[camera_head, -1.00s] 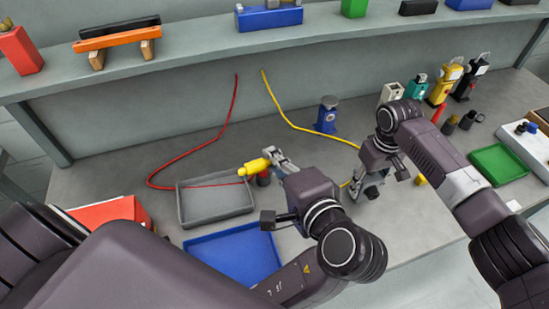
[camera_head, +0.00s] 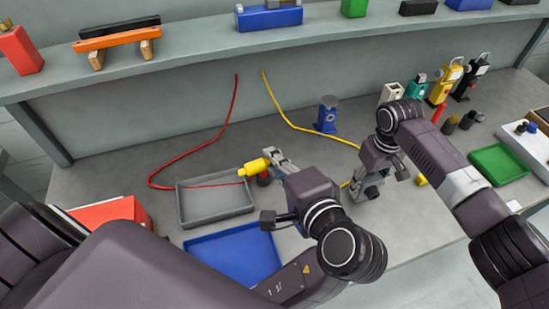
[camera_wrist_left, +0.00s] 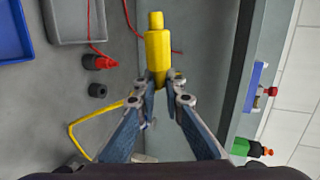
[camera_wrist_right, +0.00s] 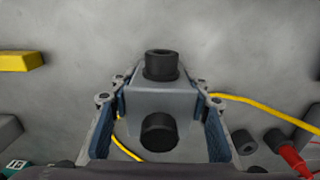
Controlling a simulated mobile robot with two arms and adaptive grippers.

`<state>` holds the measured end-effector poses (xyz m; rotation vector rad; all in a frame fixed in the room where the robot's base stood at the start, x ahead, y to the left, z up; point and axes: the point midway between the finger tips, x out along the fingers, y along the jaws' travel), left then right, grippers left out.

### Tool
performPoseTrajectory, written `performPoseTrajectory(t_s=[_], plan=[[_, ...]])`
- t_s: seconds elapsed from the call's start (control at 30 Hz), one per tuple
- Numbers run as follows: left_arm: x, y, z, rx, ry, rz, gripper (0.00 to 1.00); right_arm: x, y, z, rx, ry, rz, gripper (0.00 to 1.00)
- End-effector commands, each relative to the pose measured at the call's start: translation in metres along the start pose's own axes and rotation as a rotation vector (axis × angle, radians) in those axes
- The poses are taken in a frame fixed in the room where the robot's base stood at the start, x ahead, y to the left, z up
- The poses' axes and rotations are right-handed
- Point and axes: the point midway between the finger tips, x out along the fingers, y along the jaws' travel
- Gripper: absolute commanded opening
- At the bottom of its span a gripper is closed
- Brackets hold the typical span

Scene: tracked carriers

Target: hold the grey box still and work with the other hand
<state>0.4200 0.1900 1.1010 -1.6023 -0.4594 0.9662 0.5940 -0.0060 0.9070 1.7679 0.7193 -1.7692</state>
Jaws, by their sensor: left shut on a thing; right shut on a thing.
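The grey box (camera_wrist_right: 190,103) has two black round sockets, one on top (camera_wrist_right: 161,65) and one on its near face (camera_wrist_right: 159,131). My right gripper (camera_wrist_right: 160,100) is shut on its two sides; the box stands on the bench. In the head view my right gripper (camera_head: 368,188) mostly hides it. My left gripper (camera_head: 270,158) is shut on a yellow plug (camera_head: 254,167), held above the bench near the grey tray. The plug also shows in the left wrist view (camera_wrist_left: 158,52). A yellow cable (camera_head: 300,127) runs from the back wall to the box area.
A grey tray (camera_head: 182,207) and a blue tray (camera_head: 215,247) lie at the left. A red cable (camera_head: 205,143) ends at a red plug (camera_wrist_left: 98,62) beside a black cap (camera_wrist_left: 97,90). A blue device (camera_head: 327,117) stands behind; several coloured devices and a green tray (camera_head: 497,165) are at the right.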

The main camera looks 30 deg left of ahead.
Motion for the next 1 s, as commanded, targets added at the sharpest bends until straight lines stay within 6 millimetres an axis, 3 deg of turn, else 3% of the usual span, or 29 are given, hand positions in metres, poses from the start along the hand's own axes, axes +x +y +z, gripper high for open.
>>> performPoseTrajectory(t_s=[0.07,0.1,0.17,0.47,0.57,0.77,1.0], plan=[[0.000,0.000,0.000,0.000,0.000,0.000,0.00,-0.001,0.000,0.000,0.000,0.001,0.001,0.15],[0.000,0.000,0.000,0.000,0.000,0.000,0.06,-0.001,0.000,0.000,0.000,0.001,0.001,0.15],[0.000,0.000,0.000,0.000,0.000,0.000,0.00,-0.001,0.000,0.000,0.000,0.001,0.001,0.15],[-0.002,0.000,-0.009,0.011,0.031,-0.002,0.00,-0.001,0.000,0.000,0.000,0.001,0.001,0.15],[-0.007,0.001,-0.031,0.042,0.114,-0.006,0.00,-0.001,0.000,0.000,0.000,0.001,0.001,0.15],[-0.041,0.021,-0.108,0.162,0.430,-0.011,0.00,-0.001,0.000,-0.001,0.000,0.001,0.000,0.15],[-0.099,0.090,-0.186,0.329,0.867,-0.011,0.00,-0.001,0.000,-0.001,0.000,0.001,0.000,0.15]])
